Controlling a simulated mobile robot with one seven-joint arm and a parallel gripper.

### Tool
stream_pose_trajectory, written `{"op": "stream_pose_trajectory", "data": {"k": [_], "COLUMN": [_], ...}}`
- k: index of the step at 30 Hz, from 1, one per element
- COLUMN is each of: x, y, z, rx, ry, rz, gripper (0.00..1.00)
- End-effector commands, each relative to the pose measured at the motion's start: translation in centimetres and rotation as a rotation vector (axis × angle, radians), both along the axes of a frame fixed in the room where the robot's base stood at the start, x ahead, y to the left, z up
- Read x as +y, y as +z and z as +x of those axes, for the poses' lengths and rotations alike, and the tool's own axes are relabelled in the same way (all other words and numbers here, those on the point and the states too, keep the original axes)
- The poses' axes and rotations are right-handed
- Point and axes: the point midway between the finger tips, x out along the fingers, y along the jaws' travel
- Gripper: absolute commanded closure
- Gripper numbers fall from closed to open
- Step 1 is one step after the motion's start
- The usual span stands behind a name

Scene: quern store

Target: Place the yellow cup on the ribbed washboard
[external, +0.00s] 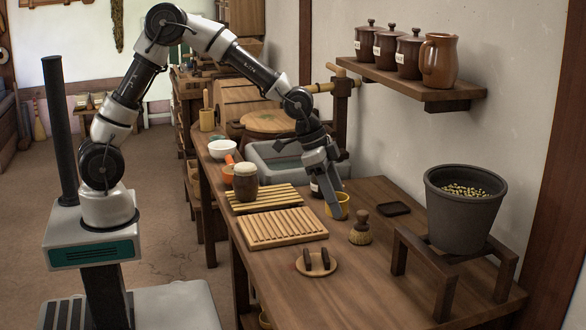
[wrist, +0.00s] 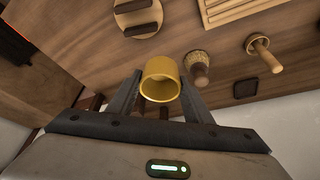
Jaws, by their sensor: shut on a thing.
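The yellow cup (external: 343,209) is between the fingers of my gripper (external: 334,205), which is shut on it. In the wrist view the cup (wrist: 160,80) shows its open rim, with a finger on each side. It is low over the workbench; I cannot tell whether its base touches. The ribbed washboard (external: 283,229), a pale wooden board with parallel ribs, lies flat on the bench to the left of the cup and nearer the camera. It looks empty. A ribbed board edge (wrist: 250,10) also shows at the top of the wrist view.
A slatted rack (external: 287,192) behind the washboard holds a brown jar (external: 245,183). A round board with dark strips (external: 316,263), a brush (external: 360,230) and a dark dish (external: 394,208) lie nearby. A grey pot (external: 463,215) stands on a wooden stand at right.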

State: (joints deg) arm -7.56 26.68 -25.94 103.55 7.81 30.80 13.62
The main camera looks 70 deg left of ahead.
Motion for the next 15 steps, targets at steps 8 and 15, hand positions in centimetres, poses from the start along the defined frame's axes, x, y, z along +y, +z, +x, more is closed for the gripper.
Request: {"op": "stream_pose_trajectory", "data": {"k": [8,15], "x": [12.4,16.6], "y": [0.7,0.4], "z": [-5.5,-8.6], "rx": [-0.002,0.001], "ry": [0.398,0.567], "rz": [0.001,0.000], "gripper": [0.78,0.78]}}
